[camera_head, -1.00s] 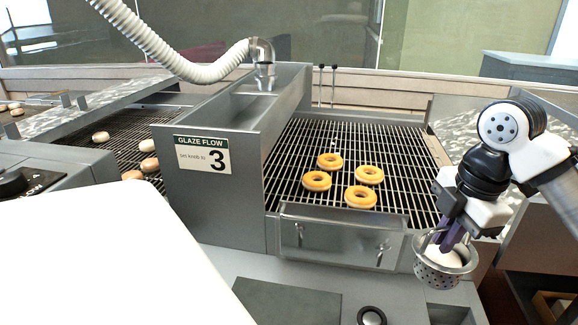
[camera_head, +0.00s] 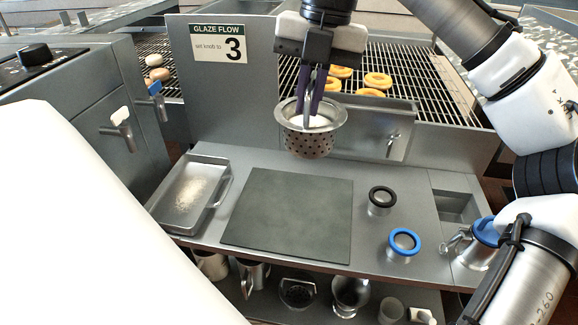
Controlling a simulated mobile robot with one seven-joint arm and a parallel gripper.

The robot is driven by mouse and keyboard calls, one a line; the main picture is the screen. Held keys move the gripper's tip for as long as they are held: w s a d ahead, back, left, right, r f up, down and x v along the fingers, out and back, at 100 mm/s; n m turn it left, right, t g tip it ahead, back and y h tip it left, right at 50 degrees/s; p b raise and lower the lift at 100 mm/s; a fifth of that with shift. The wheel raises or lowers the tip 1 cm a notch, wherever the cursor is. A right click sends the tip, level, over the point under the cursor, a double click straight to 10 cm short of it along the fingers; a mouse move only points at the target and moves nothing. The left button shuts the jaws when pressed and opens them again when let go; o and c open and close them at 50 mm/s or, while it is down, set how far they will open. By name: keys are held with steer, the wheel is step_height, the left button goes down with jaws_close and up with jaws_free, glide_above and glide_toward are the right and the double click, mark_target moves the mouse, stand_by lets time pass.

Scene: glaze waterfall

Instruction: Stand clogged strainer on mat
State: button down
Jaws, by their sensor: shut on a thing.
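The clogged strainer (camera_head: 312,141) is a perforated metal cup with a wide rim and white stuff inside. My gripper (camera_head: 308,120) is shut on it, with its dark fingers reaching down into the cup. The exact contact is hard to see. The strainer hangs roughly upright in the air, apart from the counter. The mat (camera_head: 287,213) is a dark grey-green rectangle lying flat and bare on the metal counter, lower in the picture than the strainer.
A metal tray (camera_head: 190,194) with pale crumbs stands left of the mat. A black-rimmed strainer (camera_head: 381,198), a blue-rimmed strainer (camera_head: 403,243) and a blue-lidded jug (camera_head: 482,240) stand to the right. Several vessels sit on the shelf below. The glaze machine (camera_head: 228,90) rises behind.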

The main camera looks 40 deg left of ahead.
mark_target(319, 134)
step_height(319, 134, down, 19)
steer(key=b, duration=0.2)
steer(key=shift+f+b, duration=0.1)
steer(key=shift+b, duration=0.25)
steer(key=shift+f, duration=0.1)
steer(key=c, duration=1.6)
jaws_free()
steer(key=shift+o, duration=0.2)
steer(key=r, duration=0.4)
steer(key=w+r+p, duration=0.1)
steer(key=r, duration=0.3)
steer(key=w+r, duration=0.1)
steer(key=r, duration=0.3)
steer(key=shift+d, duration=0.4)
